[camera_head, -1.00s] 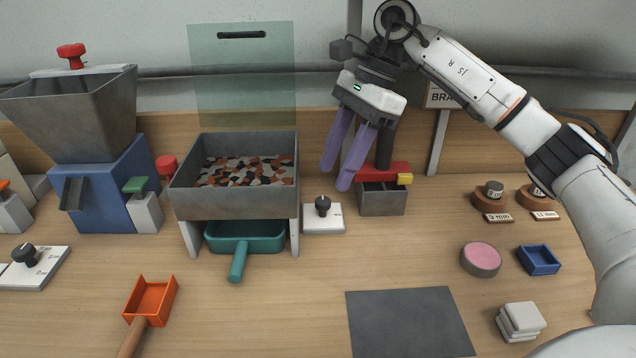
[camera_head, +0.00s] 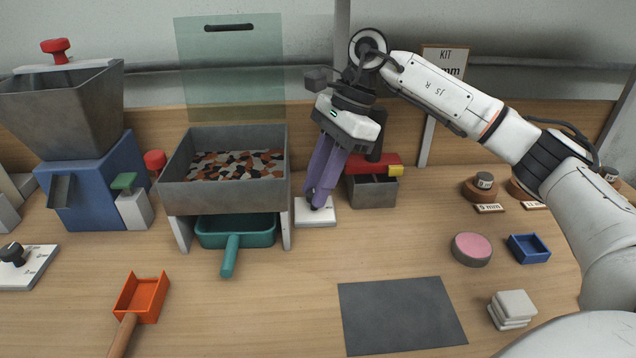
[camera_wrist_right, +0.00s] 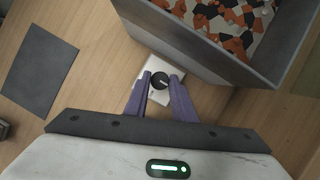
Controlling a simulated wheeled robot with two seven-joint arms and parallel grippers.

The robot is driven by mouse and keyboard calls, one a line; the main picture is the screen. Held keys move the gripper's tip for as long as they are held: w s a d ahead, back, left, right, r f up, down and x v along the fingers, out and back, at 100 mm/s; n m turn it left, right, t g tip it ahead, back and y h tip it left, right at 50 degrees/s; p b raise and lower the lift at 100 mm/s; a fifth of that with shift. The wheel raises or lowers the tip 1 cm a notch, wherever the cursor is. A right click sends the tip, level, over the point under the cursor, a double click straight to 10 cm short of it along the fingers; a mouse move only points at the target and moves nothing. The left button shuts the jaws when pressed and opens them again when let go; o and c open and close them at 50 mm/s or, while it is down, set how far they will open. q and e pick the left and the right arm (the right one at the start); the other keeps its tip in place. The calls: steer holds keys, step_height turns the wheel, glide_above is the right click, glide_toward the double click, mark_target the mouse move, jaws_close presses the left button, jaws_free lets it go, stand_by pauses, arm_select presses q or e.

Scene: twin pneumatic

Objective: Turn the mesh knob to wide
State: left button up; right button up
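The mesh knob is a black round knob on a small white plate (camera_head: 328,217), just right of the grey mesh box (camera_head: 225,198). In the right wrist view the knob (camera_wrist_right: 159,80) has a light pointer mark and lies between my two purple fingertips. The plate (camera_wrist_right: 160,98) shows around it. My right gripper (camera_head: 316,198) points down at the knob, fingers apart on either side; firm contact cannot be made out. In the head view the fingers hide most of the knob, and plate markings are unreadable. My left gripper is not in view.
The mesh box, full of coloured chips, stands close left of the plate, with a teal scoop (camera_head: 236,233) beneath. A small grey bin (camera_head: 371,192) with a red-topped part stands close right. A dark mat (camera_head: 400,315) lies in front. Another knob plate (camera_head: 35,268) is far left.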

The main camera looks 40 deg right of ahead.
steer(key=shift+m, duration=0.4)
steer(key=shift+s+m+t, duration=0.1)
steer(key=shift+m+t, duration=0.3)
steer(key=shift+m, duration=0.2)
steer(key=m+t, duration=0.1)
steer(key=m, duration=0.2)
steer(key=shift+s+h, duration=0.1)
steer(key=shift+h, duration=0.3)
steer(key=m+t, duration=0.1)
steer(key=m, duration=0.2)
steer(key=shift+a+h+b, duration=0.15)
steer(key=shift+h+b, duration=0.15)
steer(key=shift+b, duration=0.05)
steer(key=m+h, duration=0.1)
steer(key=m, duration=0.1)
steer(key=m+t+h, duration=0.1)
steer(key=m, duration=0.2)
steer(key=shift+s+a+m, duration=0.1)
steer(key=shift+a+m, duration=0.1)
steer(key=shift+m, duration=0.1)
steer(key=m+h, duration=0.1)
steer(key=m, duration=0.2)
steer(key=shift+a+m+b, duration=0.1)
steer(key=shift+m+b, duration=0.2)
steer(key=shift+m, duration=0.1)
steer(key=shift+h, duration=0.3)
steer(key=shift+m, duration=0.4)
